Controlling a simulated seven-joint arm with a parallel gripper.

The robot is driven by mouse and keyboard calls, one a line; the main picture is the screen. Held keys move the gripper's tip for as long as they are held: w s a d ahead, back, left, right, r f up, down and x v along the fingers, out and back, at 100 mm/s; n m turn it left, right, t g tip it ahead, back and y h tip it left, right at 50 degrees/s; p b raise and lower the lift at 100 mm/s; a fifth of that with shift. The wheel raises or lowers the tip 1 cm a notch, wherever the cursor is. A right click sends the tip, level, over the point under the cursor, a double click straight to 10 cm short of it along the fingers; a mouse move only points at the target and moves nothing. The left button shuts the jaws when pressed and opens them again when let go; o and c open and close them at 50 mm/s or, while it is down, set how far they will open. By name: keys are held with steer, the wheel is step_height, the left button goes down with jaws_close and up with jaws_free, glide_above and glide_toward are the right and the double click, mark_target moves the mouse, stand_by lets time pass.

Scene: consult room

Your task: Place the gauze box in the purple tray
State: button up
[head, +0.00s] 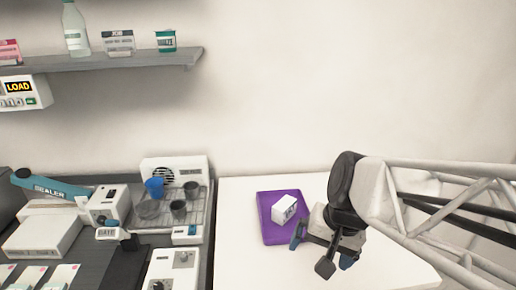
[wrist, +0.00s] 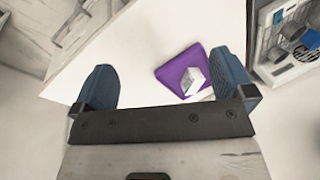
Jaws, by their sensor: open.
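The purple tray (head: 268,228) lies on the white tabletop in the head view; it also shows in the wrist view (wrist: 176,72). A small white box with dark lettering (head: 284,208) appears to rest in the tray, towards its right side. It also shows in the wrist view (wrist: 191,81), between my fingers but farther off. The lettering is too small to read surely, so I cannot confirm it is the gauze box. My gripper (head: 322,248) is open and empty, at the tray's right front and apart from the box; its blue fingers (wrist: 165,74) are wide apart.
White tabletop (head: 235,250) is clear around the tray. Left of it stand a white machine with a rack of cups (head: 176,172) and a sealer (head: 50,187). A wall shelf (head: 110,66) holds a bottle and several small boxes, one teal and white (head: 166,41).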

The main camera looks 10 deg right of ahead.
steer(key=s+n+h, duration=0.1)
steer(key=s+d+r+n+h, duration=0.1)
steer(key=s+d+r+n, duration=0.1)
steer(key=s+n, duration=0.1)
steer(key=shift+d+r+t+h, duration=0.1)
steer(key=shift+t+h, duration=0.3)
stand_by(1.0)
